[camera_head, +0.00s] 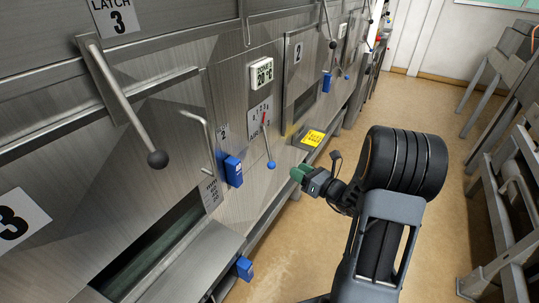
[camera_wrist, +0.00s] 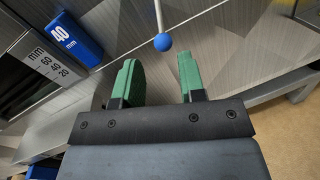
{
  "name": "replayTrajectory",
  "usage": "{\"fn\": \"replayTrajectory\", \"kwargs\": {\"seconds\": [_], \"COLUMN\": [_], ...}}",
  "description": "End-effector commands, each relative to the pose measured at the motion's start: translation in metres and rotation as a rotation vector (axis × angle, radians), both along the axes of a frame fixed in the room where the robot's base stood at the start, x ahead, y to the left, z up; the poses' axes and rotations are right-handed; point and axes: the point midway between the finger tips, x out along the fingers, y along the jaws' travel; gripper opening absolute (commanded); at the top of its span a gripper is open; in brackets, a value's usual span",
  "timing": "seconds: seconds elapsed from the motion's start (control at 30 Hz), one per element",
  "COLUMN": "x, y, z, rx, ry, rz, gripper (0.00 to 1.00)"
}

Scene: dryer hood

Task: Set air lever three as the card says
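An air lever (camera_head: 267,142) hangs from the steel hood front, its blue ball (camera_head: 271,165) low and slightly right of its pivot. A white scale plate (camera_head: 259,118) marked "AIR" sits behind it; its number is partly hidden. A yellow card (camera_head: 313,138) lies in a small tray to the right, its writing too small to read. My gripper (camera_head: 297,172), with green fingers, is right of the ball in the head view. In the wrist view my gripper (camera_wrist: 158,62) is open and empty. The blue ball (camera_wrist: 163,42) shows ahead, between the finger directions and apart from them.
Clear floor (camera_head: 290,250) lies before the hood; a metal rack (camera_head: 510,200) stands right.

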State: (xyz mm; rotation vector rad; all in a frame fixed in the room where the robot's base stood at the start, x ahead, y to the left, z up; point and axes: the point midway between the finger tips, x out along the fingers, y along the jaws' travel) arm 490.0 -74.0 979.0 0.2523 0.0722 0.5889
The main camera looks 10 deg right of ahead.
Motion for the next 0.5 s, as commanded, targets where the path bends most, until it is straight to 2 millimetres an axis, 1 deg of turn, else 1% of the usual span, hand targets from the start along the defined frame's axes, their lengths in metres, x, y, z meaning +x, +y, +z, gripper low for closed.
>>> {"fn": "replayTrajectory", "kwargs": {"seconds": [0.17,0.5], "x": [0.022,0.075], "y": [0.017,0.053], "z": [0.001,0.001], "rx": [0.003,0.001], "ry": [0.005,0.004], "rz": [0.007,0.007], "gripper": [0.37,0.37]}}
